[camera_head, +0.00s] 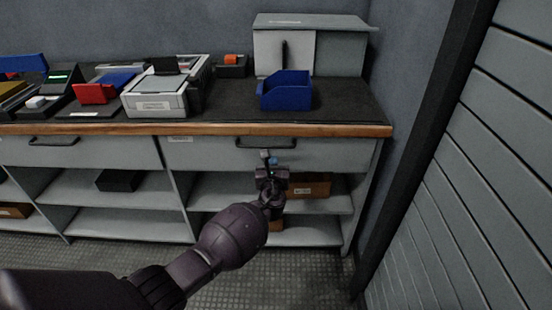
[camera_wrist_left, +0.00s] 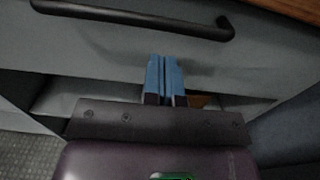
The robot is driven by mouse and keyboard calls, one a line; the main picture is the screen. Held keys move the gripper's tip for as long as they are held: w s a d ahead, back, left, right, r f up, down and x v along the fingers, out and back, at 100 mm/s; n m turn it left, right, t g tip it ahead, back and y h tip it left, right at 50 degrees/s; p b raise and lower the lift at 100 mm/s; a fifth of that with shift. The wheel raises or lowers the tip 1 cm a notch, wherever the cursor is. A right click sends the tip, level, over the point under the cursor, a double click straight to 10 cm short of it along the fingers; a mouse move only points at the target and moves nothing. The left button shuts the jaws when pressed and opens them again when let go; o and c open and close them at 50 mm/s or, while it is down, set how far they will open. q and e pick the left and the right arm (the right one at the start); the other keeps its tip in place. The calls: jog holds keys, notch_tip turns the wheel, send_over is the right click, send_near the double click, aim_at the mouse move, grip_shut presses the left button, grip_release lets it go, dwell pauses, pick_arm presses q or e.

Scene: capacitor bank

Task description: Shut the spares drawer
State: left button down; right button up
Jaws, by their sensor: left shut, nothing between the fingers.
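The drawer on the right of the bench has a grey front (camera_head: 330,153) with a dark bar handle (camera_head: 266,148). Its front looks about level with the bench edge; I cannot tell whether a small gap is left. A label at its upper left is too small to read. My left gripper (camera_head: 268,160) is shut and empty, in front of this drawer just below the handle. In the left wrist view, the blue fingertips (camera_wrist_left: 162,62) are together, pointing at the drawer front (camera_wrist_left: 100,50) under the handle (camera_wrist_left: 130,17). I cannot tell whether they touch it. My right gripper is not in view.
A second drawer (camera_head: 80,152) is at the left. Open shelves below hold a black box (camera_head: 120,180) and a brown box (camera_head: 312,188). The worktop carries a blue bin (camera_head: 286,92) and a grey device (camera_head: 156,98). A slatted wall (camera_head: 480,180) stands at the right.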

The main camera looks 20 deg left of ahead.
pick_arm(q)
jog(key=p+v, duration=0.2)
jog(key=v, duration=0.7)
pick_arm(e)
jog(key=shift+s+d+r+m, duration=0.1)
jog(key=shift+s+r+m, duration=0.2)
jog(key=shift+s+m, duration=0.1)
pick_arm(q)
jog(key=s+a+f+n+g+h+p, duration=0.1)
jog(key=s+a+f+n+g+p, duration=0.15)
jog(key=s+n, duration=0.7)
jog(key=s+a+f+n+g+h+p, duration=0.25)
jog(key=s+n, duration=0.35)
jog(key=s, duration=0.7)
jog(key=s+r+n+h+p, duration=0.1)
jog(key=s+r+n+p, duration=0.1)
jog(key=s+n, duration=0.6)
jog(key=s+a+r+n+g+h+p, duration=0.1)
jog(key=s+r+n+p, duration=0.2)
jog(key=s, duration=1.2)
notch_tip(320, 180, up, 3)
jog(key=n, duration=0.4)
jog(key=shift+a+f+n, duration=0.15)
jog(key=shift+a+n, duration=0.1)
jog(key=shift+n, duration=0.1)
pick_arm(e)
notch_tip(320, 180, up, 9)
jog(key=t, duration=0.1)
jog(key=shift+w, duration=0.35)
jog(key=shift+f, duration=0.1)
